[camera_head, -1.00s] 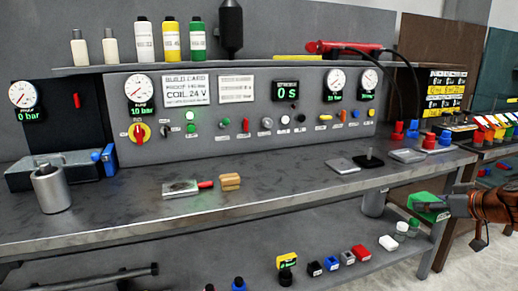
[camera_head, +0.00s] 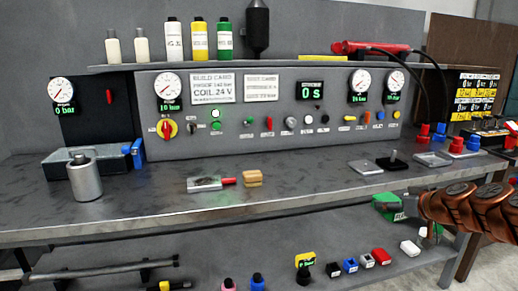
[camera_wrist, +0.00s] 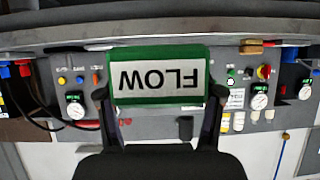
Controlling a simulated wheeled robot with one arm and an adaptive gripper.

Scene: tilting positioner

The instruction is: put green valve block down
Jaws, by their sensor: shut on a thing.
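The green valve block (camera_head: 386,203) shows at the right in the head view, beside the front edge of the workbench and partly hidden by my arm. In the wrist view the block (camera_wrist: 160,52) has a white label reading FLOW, upside down. My gripper (camera_wrist: 160,100) is shut on the block, one finger at each side of it. In the head view my gripper (camera_head: 408,207) is mostly hidden at the end of my orange-brown arm. The block looks held in the air; its exact gap to the bench cannot be told.
The workbench top (camera_head: 300,195) has a clear stretch at its middle front. On it are a grey cylinder (camera_head: 84,178), a tan block (camera_head: 253,178), a grey plate with a red tip (camera_head: 206,184) and a black plate with a post (camera_head: 393,163). The lower shelf (camera_head: 130,255) holds several small coloured parts.

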